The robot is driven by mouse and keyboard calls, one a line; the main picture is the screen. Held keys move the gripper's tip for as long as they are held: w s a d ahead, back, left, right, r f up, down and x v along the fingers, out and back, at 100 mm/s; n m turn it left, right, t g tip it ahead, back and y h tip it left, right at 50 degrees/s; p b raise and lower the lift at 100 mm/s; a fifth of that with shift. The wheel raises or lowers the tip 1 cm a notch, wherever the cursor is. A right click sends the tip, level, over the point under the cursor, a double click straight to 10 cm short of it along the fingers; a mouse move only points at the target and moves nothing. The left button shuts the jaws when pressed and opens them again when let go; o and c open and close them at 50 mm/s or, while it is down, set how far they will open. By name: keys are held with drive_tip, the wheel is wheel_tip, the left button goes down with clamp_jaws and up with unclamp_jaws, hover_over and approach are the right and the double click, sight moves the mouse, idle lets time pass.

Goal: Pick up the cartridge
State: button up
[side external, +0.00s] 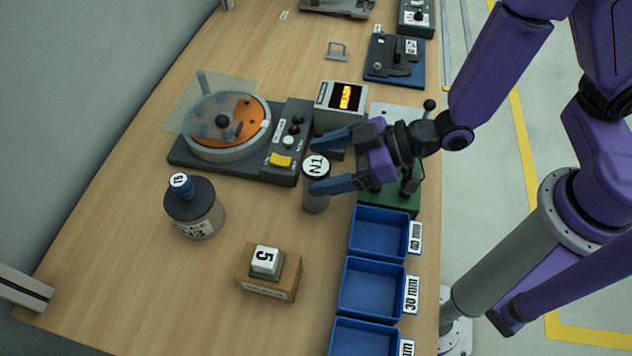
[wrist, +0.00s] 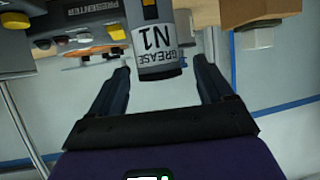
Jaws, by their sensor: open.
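The cartridge is a grey cylinder (side external: 316,198) with a white top marked N1, standing upright on the wooden table. In the wrist view the cartridge (wrist: 153,38) appears upside down, with a label reading GREASE N1. My gripper (side external: 316,167) is open, its two dark blue fingers reaching in from the right at the cartridge's upper part. In the wrist view the fingertips (wrist: 161,64) lie to either side of the cartridge's labelled end, with gaps visible on both sides. I cannot tell how deep the cartridge sits between the fingers.
The presenter machine (side external: 180,160) with an orange disc stands left of the cartridge. A grey display box (side external: 331,94) is just behind. Blue bins (side external: 352,262) line the table's right edge. A jar (side external: 191,212) and a wooden block (side external: 262,283) marked 5 stand in front.

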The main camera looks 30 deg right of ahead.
drive_tip(key=shift+x, duration=1)
clamp_jaws()
drive_tip(key=shift+r, duration=0.1)
